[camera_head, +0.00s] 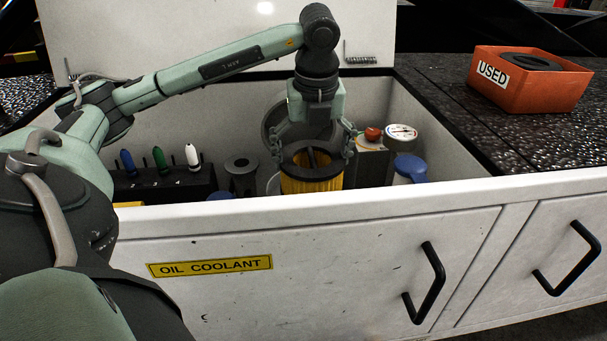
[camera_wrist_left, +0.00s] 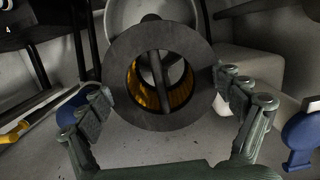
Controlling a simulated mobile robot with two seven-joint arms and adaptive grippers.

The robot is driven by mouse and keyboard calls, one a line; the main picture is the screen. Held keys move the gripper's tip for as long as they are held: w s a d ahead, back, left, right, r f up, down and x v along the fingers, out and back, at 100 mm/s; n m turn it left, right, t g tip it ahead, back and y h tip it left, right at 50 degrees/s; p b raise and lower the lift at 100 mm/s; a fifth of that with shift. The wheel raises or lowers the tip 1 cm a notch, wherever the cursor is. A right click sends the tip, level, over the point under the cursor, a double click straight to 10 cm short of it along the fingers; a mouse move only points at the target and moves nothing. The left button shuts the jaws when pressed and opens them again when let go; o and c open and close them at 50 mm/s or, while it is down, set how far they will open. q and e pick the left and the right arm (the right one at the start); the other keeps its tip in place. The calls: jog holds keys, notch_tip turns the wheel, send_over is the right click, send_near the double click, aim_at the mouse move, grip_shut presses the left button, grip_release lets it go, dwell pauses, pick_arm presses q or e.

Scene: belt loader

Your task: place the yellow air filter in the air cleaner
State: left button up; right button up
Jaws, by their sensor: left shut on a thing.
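The yellow air filter (camera_head: 311,182) is a pleated yellow cylinder with a dark ring on top. It stands about upright inside the open compartment. My left gripper (camera_head: 314,150) reaches down from above and is shut on the filter, with fingers on both sides near its top ring. In the left wrist view the ring of the filter (camera_wrist_left: 126,97) faces the camera between the fingers, and a dark bar crosses its hole. A round grey housing (camera_head: 276,119), perhaps the air cleaner, shows behind the filter, partly hidden by the gripper. The filter's lower end is hidden by the front wall.
The white compartment's front wall (camera_head: 370,203) carries an OIL COOLANT label. A rack with blue, green and white tools (camera_head: 160,185) stands left. A gauge (camera_head: 400,131) and blue-capped container (camera_head: 410,168) stand right. An orange USED box (camera_head: 535,95) sits on the dark top.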

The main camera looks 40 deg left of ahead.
aim_at(303, 157)
pick_arm(q)
jog(key=w+a+f, duration=0.2)
jog(key=a, duration=0.1)
jog(key=w+a+f, duration=0.1)
jog(key=a+f, duration=0.1)
jog(key=shift+w+a, duration=0.2)
jog(key=shift+a, duration=0.05)
notch_tip(303, 157, down, 4)
jog(key=shift+r+b, duration=0.1)
jog(key=shift+b, duration=0.3)
pick_arm(e)
jog(key=a+r, duration=0.1)
jog(key=a+r+t+y, duration=0.1)
jog(key=r, duration=0.1)
jog(key=w+r+t, duration=0.1)
jog(key=shift+a+r+y, duration=0.2)
jog(key=shift+a+y, duration=0.1)
jog(key=shift+a, duration=0.1)
jog(key=shift+a+r+t, duration=0.15)
jog(key=shift+t, duration=0.15)
pick_arm(q)
jog(key=shift+f, duration=0.2)
pick_arm(e)
jog(key=shift+a+r, duration=0.15)
jog(key=shift+r, duration=0.15)
